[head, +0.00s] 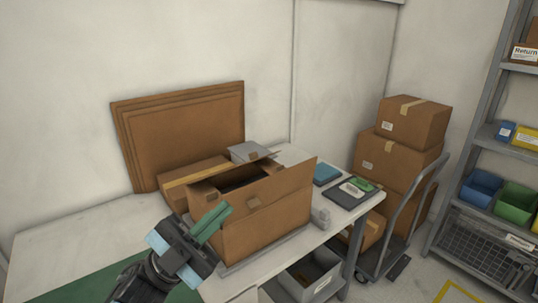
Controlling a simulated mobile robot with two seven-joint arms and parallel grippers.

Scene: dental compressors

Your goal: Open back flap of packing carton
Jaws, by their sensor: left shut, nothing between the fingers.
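The brown packing carton (268,217) stands on the table in the middle of the head view. Its top is at least partly open, with a dark gap showing behind the tall near panel. A thin flap edge shows at the far right of the opening; I cannot tell clearly how the back flap stands. My left gripper (219,216), with green fingers, is at the carton's near left corner. It is shut and empty, and hides part of that corner; I cannot tell if it touches. My right gripper is not in view.
A taped box (192,179) and a small grey box (249,152) are behind the carton. Flat cardboard sheets (183,130) lean on the wall. A dark tablet-like item (350,195) lies right of it. A cart with stacked boxes (398,160) stands at right. The table's left is clear.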

